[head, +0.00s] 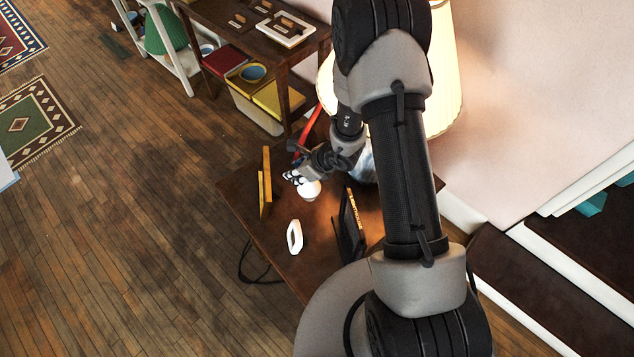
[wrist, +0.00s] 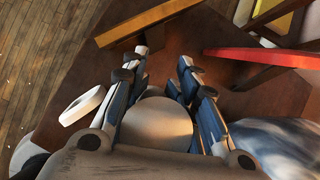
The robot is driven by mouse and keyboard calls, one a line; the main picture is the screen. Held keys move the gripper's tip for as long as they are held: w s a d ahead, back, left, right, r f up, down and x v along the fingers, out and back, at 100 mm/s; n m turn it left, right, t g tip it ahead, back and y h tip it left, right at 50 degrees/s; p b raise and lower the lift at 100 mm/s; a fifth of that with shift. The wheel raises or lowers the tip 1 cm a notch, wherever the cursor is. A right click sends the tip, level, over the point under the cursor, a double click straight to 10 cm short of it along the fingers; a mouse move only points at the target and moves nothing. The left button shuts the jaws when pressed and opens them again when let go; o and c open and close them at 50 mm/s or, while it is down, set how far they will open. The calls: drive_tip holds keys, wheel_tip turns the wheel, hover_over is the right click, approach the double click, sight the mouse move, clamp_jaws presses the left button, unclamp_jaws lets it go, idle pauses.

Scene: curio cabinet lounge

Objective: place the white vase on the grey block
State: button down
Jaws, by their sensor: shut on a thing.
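The white vase (head: 310,190) shows as a rounded white body at my gripper (head: 296,178), over the small brown table. In the wrist view the pale vase (wrist: 157,122) sits between the two fingers of my gripper (wrist: 162,72), which is shut on it. Its lower part is hidden, and I cannot tell whether it touches the table. I cannot make out a grey block in either view.
On the brown table (head: 270,215) stand a yellow wooden frame (head: 265,182), a white oval ring (head: 295,236) and a dark frame (head: 352,222). A lit lamp (head: 446,85) is behind my arm. A red bar (wrist: 262,55) is close by. A shelved table (head: 290,50) stands behind.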

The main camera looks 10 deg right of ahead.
drive_tip(key=w+d+f+b, duration=0.2)
drive_tip(key=d+f+b, duration=0.1)
drive_tip(key=f, duration=0.9)
drive_tip(key=shift+w+b, duration=0.2)
drive_tip(key=shift+b, duration=0.65)
drive_tip(key=shift+d, duration=0.15)
drive_tip(key=c, duration=1.2)
unclamp_jaws()
drive_tip(key=shift+f, duration=0.15)
